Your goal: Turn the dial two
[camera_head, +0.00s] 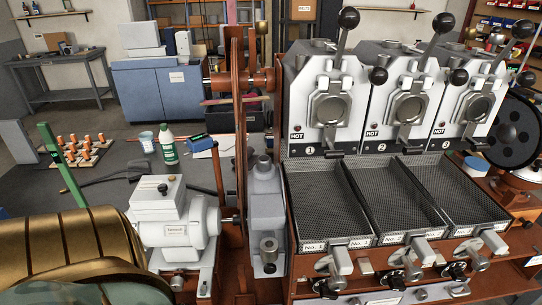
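The roaster has three units numbered 1, 2 and 3. Dial two is taken as the black dial (395,280) with pale marks around it, on the front panel below the tray labelled No. 2 (420,205). Its exact setting is too small to read. Similar black dials sit to the left, dial one (326,289), and to the right, dial three (456,271). Metal spouts or levers above the dials stand close to them. Neither of my grippers shows in the head view, and nothing is seen touching the dials.
Black-knobbed levers (348,18) rise above the units. A grey motor (180,230) and a gold ridged drum (65,250) fill the lower left.

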